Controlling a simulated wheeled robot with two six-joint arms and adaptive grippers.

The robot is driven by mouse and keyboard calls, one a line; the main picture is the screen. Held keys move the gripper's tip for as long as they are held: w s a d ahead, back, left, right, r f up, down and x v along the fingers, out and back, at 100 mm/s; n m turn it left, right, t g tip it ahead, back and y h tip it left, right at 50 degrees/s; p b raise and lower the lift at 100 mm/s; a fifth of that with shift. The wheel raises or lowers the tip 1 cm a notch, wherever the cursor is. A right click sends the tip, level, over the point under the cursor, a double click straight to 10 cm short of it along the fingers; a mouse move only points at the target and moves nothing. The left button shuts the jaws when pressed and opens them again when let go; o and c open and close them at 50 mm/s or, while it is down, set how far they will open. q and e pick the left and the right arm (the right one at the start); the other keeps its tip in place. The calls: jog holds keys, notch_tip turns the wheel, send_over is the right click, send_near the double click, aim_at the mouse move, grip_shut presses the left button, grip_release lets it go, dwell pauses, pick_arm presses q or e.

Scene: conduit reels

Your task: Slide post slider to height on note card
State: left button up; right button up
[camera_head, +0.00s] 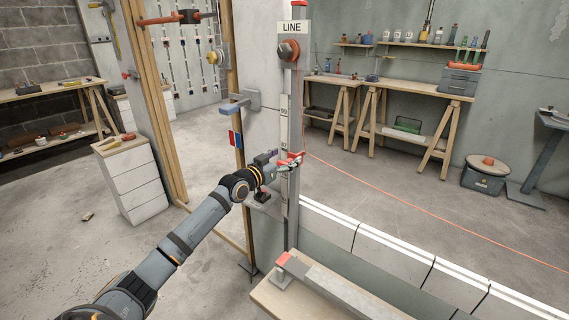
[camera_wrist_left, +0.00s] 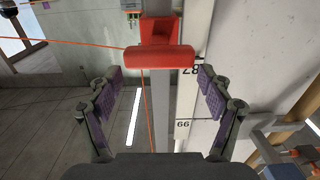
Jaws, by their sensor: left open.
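The grey post (camera_head: 292,100) stands upright under a "LINE" sign (camera_head: 292,27), with a numbered pale scale strip (camera_head: 284,118) along it. The red post slider (camera_head: 293,157) sits partway up the post. My left gripper (camera_head: 281,165) is at the slider's height, partly covering it. In the left wrist view the red slider (camera_wrist_left: 160,57) lies ahead between the open fingers (camera_wrist_left: 160,85), with a gap on both sides. A few scale digits show there, partly hidden by the slider. I cannot make out a note card. My right gripper is out of view.
An orange string (camera_head: 420,212) runs from near the slider down to the right. A pale block wall (camera_head: 390,258) and a bench with a grey bar (camera_head: 340,290) stand low at the front. A wooden frame (camera_head: 150,90) and white drawers (camera_head: 133,180) stand left.

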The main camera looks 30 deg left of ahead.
pick_arm(q)
notch_tip(320, 180, up, 8)
dwell(0.6)
